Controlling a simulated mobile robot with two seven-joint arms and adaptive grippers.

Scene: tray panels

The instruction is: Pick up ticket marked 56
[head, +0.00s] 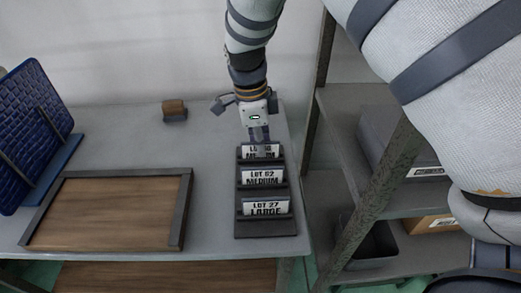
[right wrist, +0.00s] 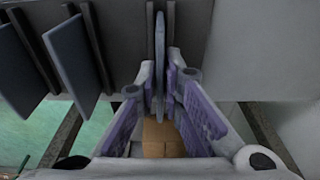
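A dark stepped rack (head: 266,228) holds three white-labelled tickets. The front ticket (head: 265,207) reads LOT 27 LARGE. The middle ticket (head: 262,176) reads LOT and MEDIUM, with a number that looks like 62 or 92. The back ticket (head: 248,154) is partly covered by my right gripper (head: 261,148), so its number cannot be read. In the right wrist view, the right gripper's fingers (right wrist: 160,90) stand on either side of a thin upright ticket (right wrist: 160,50), apparently with narrow gaps. My left gripper cannot be made out.
A wooden tray (head: 108,212) with a dark rim lies on the grey table, left of the rack. A blue woven panel (head: 32,130) leans on a stand at far left. A small brown block (head: 174,110) sits near the back. Metal shelving (head: 345,190) stands close right of the table.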

